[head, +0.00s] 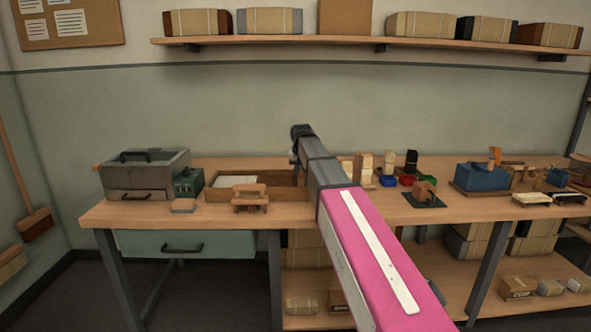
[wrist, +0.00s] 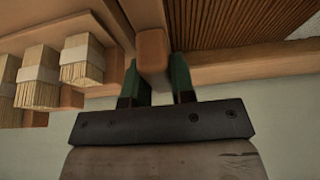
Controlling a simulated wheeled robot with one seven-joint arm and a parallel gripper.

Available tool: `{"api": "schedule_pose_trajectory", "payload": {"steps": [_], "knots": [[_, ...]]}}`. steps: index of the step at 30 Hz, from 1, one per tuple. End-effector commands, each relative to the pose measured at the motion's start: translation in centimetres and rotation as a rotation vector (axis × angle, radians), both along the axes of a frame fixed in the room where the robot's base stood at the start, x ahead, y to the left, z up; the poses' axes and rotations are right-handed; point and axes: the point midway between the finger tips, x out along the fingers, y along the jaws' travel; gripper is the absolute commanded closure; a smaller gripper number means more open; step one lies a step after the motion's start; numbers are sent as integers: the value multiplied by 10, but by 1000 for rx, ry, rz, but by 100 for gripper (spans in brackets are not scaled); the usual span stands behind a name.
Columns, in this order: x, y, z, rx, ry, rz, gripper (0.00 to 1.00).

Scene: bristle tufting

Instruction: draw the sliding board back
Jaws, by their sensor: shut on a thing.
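In the wrist view, my gripper (wrist: 156,72) has its two green fingers on either side of a small orange-brown wooden block (wrist: 152,46), shut on it. The block sits at the end of a pale wooden strip (wrist: 145,12), which looks like part of the sliding board. A wooden rail (wrist: 250,68) runs to the right, with a brown ribbed surface (wrist: 235,28) beyond it. In the head view, a shallow wooden tray (head: 292,194) lies on the bench with a whitish patch inside. My arm hides part of its right side, and the gripper's grip is not visible there.
In the wrist view, several bristle bundles (wrist: 82,60) stand close on the left. In the head view, a grey metal box (head: 148,178) stands left of the tray, and a wooden fixture (head: 249,198) stands at its front. A blue box (head: 483,178) stands further right on the bench.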

Motion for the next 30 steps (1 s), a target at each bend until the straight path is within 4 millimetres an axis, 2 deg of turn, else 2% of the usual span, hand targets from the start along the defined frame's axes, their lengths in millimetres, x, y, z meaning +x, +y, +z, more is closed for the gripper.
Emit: {"api": "schedule_pose_trajectory", "payload": {"steps": [4, 5, 7, 16, 20, 30], "knots": [[0, -5, 1, -11, -1, -2, 100], [0, -5, 1, -11, -1, -2, 73], [0, -5, 1, -12, -1, -2, 51], [0, -3, 1, -8, -1, -2, 51], [-4, -3, 8, -7, -1, -2, 51], [-26, -2, 61, -8, -3, -2, 51]]}}
